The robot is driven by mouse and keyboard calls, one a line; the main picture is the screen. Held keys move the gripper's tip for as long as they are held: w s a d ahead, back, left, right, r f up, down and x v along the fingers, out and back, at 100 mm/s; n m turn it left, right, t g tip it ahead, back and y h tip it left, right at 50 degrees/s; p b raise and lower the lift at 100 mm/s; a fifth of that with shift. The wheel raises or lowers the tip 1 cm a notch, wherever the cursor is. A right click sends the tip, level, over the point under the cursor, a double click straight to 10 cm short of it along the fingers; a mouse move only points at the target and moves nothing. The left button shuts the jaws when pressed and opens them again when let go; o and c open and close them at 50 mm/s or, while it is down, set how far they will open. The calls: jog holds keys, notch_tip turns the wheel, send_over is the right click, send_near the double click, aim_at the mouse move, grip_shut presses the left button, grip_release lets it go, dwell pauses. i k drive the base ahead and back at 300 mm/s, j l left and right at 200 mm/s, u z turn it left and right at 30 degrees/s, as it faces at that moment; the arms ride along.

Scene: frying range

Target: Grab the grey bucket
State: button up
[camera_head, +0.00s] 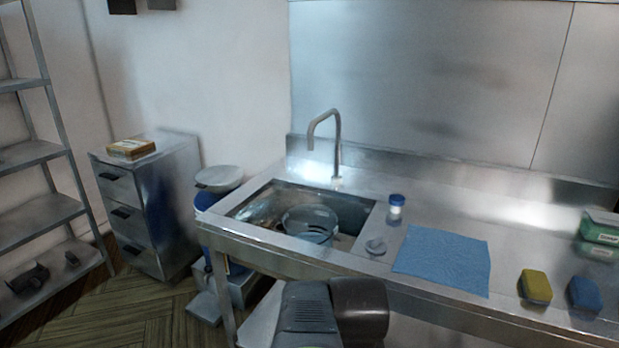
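No thing in the head view is plainly a grey bucket. A round, greyish, see-through-looking vessel (311,222) sits in the sink basin (262,205); I cannot tell whether it is the bucket. A blue bin (203,201) with a pale grey lid (219,178) stands left of the sink, partly hidden by the counter. A grey box-like container (238,290) is low under the counter's left end, partly hidden by the counter leg. A dark part of my arm shows at the bottom centre. My gripper's fingers are not in view.
The steel counter (450,205) holds a blue cloth (442,260), a blue-capped jar (396,207), a yellow sponge (535,286), a blue sponge (583,294) and a green box (600,226). A drawer cabinet (150,205) and shelves (36,212) stand left, with bare wooden floor (120,315) before them.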

aim_at(316, 223)
jog(key=i+j, duration=0.3)
jog(key=i, duration=0.15)
jog(key=i+j, duration=0.25)
jog(key=i, duration=0.2)
jog(key=i+j, duration=0.3)
jog(key=i, duration=0.1)
